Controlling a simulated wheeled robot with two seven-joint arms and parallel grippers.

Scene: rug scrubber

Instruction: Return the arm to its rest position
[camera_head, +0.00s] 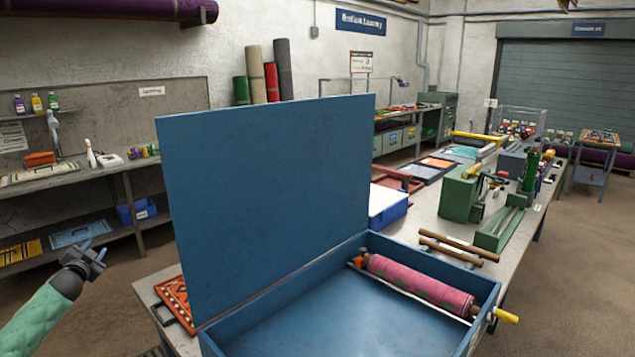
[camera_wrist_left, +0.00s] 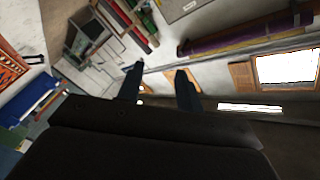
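My left arm (camera_head: 40,318), in a green sleeve, comes in from the lower left in the head view. Its dark gripper (camera_head: 96,250) is raised in the air, left of the open blue box and apart from it. In the left wrist view the two fingers of the left gripper (camera_wrist_left: 160,70) stand apart with nothing between them. My right arm and gripper are not in view.
A blue box (camera_head: 330,310) with its lid (camera_head: 270,190) upright stands on the workbench, holding a pink roller (camera_head: 420,284). An orange patterned rug (camera_head: 176,302) lies beside it. A shelf unit (camera_head: 120,170) is behind my left gripper. Floor shows between shelf and bench.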

